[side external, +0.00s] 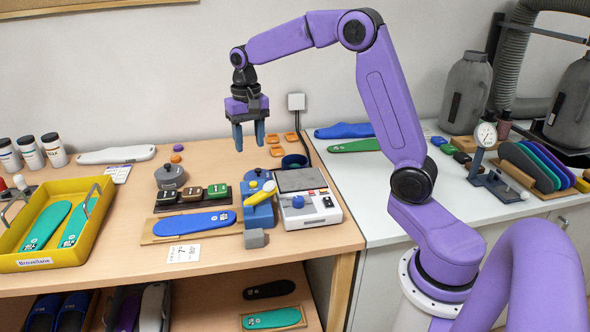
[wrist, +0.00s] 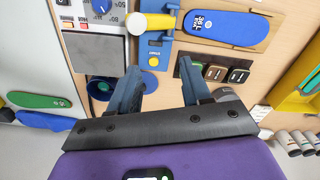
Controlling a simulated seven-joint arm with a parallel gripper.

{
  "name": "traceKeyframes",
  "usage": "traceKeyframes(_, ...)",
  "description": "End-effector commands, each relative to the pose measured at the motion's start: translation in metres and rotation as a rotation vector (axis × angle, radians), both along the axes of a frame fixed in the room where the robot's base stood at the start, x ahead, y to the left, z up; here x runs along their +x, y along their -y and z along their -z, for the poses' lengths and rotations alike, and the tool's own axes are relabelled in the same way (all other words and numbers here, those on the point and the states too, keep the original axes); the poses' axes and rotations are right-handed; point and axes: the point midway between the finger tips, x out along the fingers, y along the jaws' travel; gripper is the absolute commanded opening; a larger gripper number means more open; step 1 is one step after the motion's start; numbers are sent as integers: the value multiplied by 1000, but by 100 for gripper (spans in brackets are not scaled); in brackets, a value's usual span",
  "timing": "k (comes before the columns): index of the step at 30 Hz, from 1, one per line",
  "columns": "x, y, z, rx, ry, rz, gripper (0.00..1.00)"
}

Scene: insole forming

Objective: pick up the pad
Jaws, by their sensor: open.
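My gripper (side external: 248,138) hangs above the back of the wooden bench with its two blue fingers apart and nothing between them; the wrist view shows the same open fingers (wrist: 160,70). No single thing is clearly marked as the pad. A brown block (side external: 167,197), another brown block (side external: 192,194) and a green block (side external: 217,190) sit in a row on a dark tray below and left of the gripper. They also show in the wrist view, where the green block (wrist: 196,68) is near the right fingertip. A blue insole (side external: 190,224) lies on a wooden board in front of them.
A blue press with a yellow handle (side external: 262,195) and a white heater box (side external: 312,213) stand right of the tray. A grey lidded pot (side external: 170,178) is behind it. A yellow crate (side external: 90,238) with green insoles is at left.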

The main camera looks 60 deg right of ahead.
Motion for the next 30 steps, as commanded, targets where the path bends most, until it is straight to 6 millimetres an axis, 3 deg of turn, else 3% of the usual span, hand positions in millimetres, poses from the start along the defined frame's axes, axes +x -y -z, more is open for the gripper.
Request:
traceKeyframes(3, 26, 50, 6, 1, -4, 192, 48)
traceKeyframes(7, 42, 108, 13, 1, -6, 396, 48)
traceKeyframes(12, 48, 185, 24, 3, -8, 650, 48)
traceKeyframes(15, 44, 220, 29, 3, -10, 765, 48)
traceKeyframes(21, 36, 257, 36, 4, -11, 889, 48)
traceKeyframes(26, 34, 261, 49, 4, -14, 902, 48)
traceKeyframes(30, 34, 261, 75, 4, -16, 901, 48)
